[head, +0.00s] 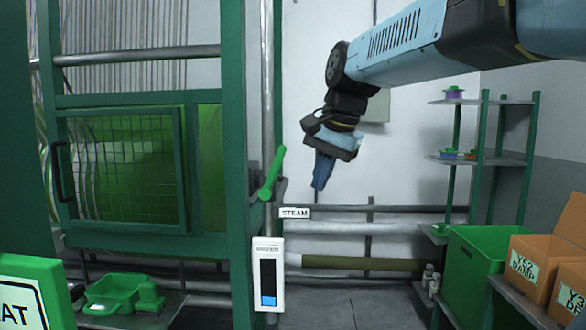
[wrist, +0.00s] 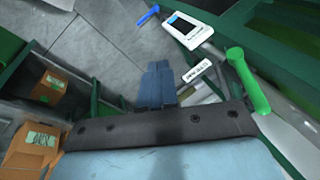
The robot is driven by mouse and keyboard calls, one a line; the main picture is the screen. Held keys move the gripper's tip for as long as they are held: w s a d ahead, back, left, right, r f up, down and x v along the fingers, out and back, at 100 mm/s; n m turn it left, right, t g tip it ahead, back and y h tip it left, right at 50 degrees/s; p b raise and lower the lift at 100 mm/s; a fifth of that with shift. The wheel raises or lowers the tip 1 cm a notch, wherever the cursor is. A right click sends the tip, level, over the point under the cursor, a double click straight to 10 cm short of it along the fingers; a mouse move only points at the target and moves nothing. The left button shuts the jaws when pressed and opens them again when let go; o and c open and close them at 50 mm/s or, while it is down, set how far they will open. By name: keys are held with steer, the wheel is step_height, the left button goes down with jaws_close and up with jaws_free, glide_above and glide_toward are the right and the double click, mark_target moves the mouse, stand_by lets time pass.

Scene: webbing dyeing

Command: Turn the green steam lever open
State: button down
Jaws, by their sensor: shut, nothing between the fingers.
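The green steam lever (head: 272,174) is mounted on the vertical pipe beside the green machine frame, with its handle slanting up to the right. A white STEAM label (head: 295,213) sits just below and right of it. My gripper (head: 318,187) points down to the right of the lever, apart from it, with its blue fingers together and empty. In the wrist view the lever (wrist: 248,80) is at the right, and my gripper's fingertips (wrist: 157,66) are near the middle, clear of it. The STEAM label (wrist: 197,71) lies between them in that view.
A white gauge box (head: 269,274) with a blue bar hangs below the lever. Horizontal pipes (head: 370,227) run along the back wall. A green bin (head: 484,262) and cardboard boxes (head: 537,262) stand at the right. The wall behind my gripper is mostly clear.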

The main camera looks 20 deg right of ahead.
steer(key=s+f+n, duration=0.6)
steer(key=s+f, duration=0.3)
steer(key=f, duration=0.3)
steer(key=m+t+y, duration=0.4)
steer(key=t+y, duration=0.4)
steer(key=y, duration=0.9)
glide_toward(276, 166)
steer(key=w+a+r, duration=0.3)
steer(key=shift+w+a, duration=0.4)
steer(key=shift+r, duration=0.15)
